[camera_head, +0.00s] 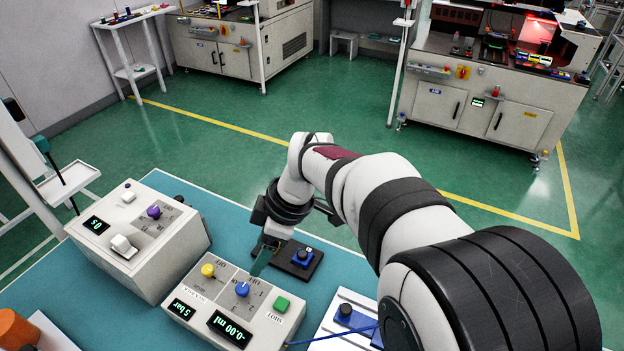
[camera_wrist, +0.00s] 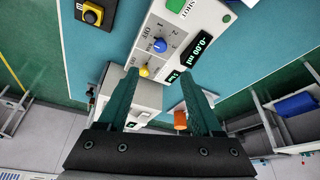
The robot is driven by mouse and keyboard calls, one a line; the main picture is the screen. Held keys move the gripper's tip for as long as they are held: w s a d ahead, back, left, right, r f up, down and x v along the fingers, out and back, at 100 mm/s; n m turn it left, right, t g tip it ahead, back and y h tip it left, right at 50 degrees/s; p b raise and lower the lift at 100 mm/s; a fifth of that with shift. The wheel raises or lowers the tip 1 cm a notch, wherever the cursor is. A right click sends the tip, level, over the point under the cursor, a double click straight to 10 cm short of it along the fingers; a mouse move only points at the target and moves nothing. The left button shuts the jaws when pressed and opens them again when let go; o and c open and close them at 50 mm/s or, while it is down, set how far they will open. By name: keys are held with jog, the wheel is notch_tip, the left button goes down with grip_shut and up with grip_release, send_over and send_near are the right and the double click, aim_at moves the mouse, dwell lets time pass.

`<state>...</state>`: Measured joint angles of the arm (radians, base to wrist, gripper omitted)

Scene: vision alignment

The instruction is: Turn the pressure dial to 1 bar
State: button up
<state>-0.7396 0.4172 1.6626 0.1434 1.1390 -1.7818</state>
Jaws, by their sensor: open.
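A light grey control box (camera_head: 232,300) stands on the teal table. It carries a yellow knob (camera_head: 208,270), a blue dial (camera_head: 242,289) with markings around it and a green button (camera_head: 282,304). One of its displays (camera_head: 182,309) appears to read 5 bar; the other (camera_head: 230,329) reads -0.00 ml. The blue dial (camera_wrist: 160,45) and yellow knob (camera_wrist: 145,72) also show in the wrist view. I cannot tell for certain which one sets pressure. My gripper (camera_wrist: 158,76) is open and empty, its teal fingers (camera_head: 263,260) above the box's far side, apart from the knobs.
A second box (camera_head: 150,240) with a purple knob, a white switch and a display stands to the left. A white plate (camera_head: 345,312) lies to the right. An orange cylinder (camera_head: 15,328) stands at lower left.

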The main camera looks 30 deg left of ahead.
aim_at(243, 287)
jog(key=x, duration=1.3)
jog(key=shift+f, duration=0.4)
grip_shut()
